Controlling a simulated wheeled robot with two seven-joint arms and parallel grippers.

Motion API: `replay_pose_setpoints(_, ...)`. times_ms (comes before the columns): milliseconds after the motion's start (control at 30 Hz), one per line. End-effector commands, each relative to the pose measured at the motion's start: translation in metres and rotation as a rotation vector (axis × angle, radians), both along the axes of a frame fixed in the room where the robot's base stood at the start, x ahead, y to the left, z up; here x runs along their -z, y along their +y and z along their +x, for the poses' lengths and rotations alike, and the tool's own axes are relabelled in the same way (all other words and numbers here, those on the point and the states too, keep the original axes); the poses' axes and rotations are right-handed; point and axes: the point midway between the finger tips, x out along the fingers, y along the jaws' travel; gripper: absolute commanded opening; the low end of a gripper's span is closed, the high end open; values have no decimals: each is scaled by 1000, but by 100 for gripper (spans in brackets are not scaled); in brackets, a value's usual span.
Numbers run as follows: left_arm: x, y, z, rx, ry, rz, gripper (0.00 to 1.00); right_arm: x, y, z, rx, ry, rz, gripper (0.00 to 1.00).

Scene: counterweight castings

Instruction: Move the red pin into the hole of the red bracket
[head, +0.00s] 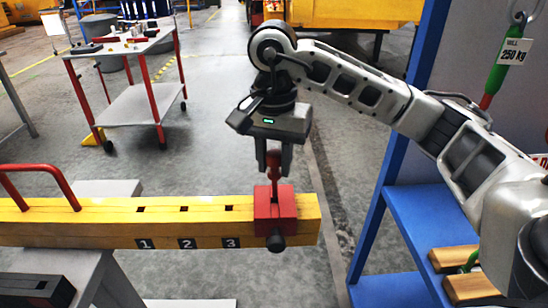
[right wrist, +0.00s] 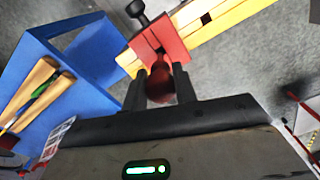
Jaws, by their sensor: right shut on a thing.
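The red bracket (head: 264,212) sits around the right end of a yellow beam (head: 100,232), with a black knob (head: 276,242) on its front. My right gripper (head: 273,168) points down just above the bracket, shut on the red pin (head: 274,184). The pin is roughly upright and its lower end meets the bracket's top in the picture; I cannot tell whether its tip is inside the hole. In the right wrist view the pin's rounded red head (right wrist: 160,84) is between the fingers, in front of the bracket (right wrist: 172,46). The hole is hidden. My left gripper is out of view.
The beam has small square holes, labels 1, 2 and 3, and a red handle (head: 42,170). A blue rack (head: 425,210) with wooden-looking blocks (head: 470,285) stands at right. A red-legged cart (head: 135,105) is behind. A black box (head: 35,291) is at lower left.

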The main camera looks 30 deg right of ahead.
Motion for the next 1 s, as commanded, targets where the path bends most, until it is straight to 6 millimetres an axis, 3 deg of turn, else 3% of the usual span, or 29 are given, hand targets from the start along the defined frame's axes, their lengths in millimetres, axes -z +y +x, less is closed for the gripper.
replay_pose_setpoints(133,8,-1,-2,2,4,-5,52,10,0,0,0,0,0,0)
replay_pose_setpoints(1000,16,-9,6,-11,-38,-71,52,51,0,0,0,0,0,0)
